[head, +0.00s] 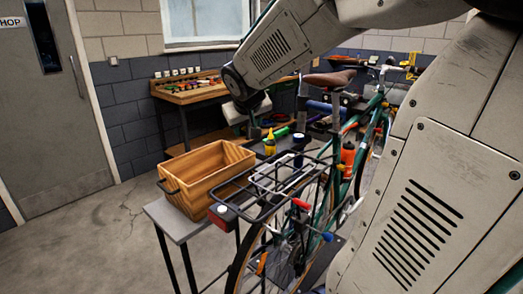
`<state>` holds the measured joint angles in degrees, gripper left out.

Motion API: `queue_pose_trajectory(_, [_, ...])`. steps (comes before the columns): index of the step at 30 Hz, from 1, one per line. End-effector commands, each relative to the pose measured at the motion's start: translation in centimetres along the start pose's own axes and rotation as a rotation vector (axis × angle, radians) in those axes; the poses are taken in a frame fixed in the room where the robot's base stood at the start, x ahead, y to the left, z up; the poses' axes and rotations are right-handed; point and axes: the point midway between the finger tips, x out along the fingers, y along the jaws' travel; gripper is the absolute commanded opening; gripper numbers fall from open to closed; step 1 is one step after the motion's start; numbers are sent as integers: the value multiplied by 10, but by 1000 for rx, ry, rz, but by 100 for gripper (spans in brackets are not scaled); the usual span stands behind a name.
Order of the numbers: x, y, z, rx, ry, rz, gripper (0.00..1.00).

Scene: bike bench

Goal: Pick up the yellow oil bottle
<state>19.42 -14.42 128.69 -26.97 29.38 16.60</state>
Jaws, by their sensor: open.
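The yellow oil bottle (270,144) stands upright on the grey bench (177,226), just right of the wooden crate and behind the bike's rear rack. My arm reaches in from the top right and bends down at the far side of the bench. My gripper (254,128) is small and dark here, close to the bottle on its upper left in the picture. It is open, with nothing seen in it. Its fingers are hard to make out, and I cannot tell the exact gap to the bottle.
A wooden crate (192,172) stands at the bench's left end. A green bike with a black rear rack (275,188) and an orange bottle (347,158) blocks the near right. A tool table (190,95) stands behind.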

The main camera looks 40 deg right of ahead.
Motion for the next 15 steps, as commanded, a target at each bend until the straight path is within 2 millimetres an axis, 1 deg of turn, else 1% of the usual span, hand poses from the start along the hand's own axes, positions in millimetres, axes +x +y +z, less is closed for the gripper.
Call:
queue_pose_trajectory(1, [28,18,-23,12,45,23,47])
queue_pose_trajectory(2, [42,29,-37,17,81,32,47])
queue_pose_trajectory(3, [61,42,-54,20,127,40,47])
queue_pose_trajectory(5, [90,61,-77,22,193,42,47])
queue_pose_trajectory(6, [110,74,-89,22,235,36,47])
queue_pose_trajectory(7, [125,83,-97,20,265,29,47])
queue_pose_trajectory(8, [141,92,-104,18,293,21,47])
queue_pose_trajectory(9, [161,103,-111,17,329,1,47])
queue_pose_trajectory(11, [192,121,-117,13,375,-35,47])
queue_pose_trajectory(12, [212,132,-118,11,406,-64,47])
queue_pose_trajectory(15, [258,154,-112,8,462,-148,47])
